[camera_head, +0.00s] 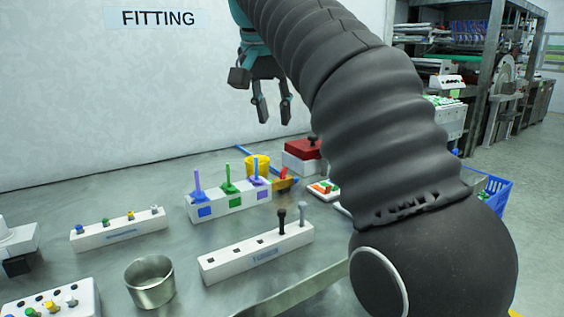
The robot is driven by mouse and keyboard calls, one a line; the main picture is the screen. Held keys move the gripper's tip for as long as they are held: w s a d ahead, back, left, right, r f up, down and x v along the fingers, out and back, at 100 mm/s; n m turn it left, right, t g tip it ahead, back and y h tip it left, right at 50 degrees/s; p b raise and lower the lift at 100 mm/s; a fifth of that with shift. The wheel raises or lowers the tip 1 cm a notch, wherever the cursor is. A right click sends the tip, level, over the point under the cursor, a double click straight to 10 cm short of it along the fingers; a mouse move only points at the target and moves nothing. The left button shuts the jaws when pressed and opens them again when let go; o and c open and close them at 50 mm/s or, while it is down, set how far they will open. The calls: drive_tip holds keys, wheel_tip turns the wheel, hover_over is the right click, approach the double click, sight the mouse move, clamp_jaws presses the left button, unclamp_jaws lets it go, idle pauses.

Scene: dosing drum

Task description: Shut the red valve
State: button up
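A small valve with a red lever (283,174) and an orange-yellow body sits toward the back of the metal table, just right of a yellow cup. The red lever stands up at a slant from the body; the exact angle is too small to tell. My gripper (275,108) hangs above the back of the table, up and slightly left of the valve. Its two dark fingers point down and are apart, with nothing between them. It touches nothing.
The yellow cup (257,166) and a white block with upright levers (229,204) stand left of the valve. A red-topped white box (302,154) is behind it, a small tray (324,188) right. A metal cup (150,282) stands in front. My arm hides the table's right side.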

sight(284, 169)
drive_tip(key=b+x, duration=0.3)
drive_tip(key=x, duration=1)
drive_tip(key=shift+d+f, duration=0.1)
drive_tip(key=shift+f, duration=0.15)
clamp_jaws()
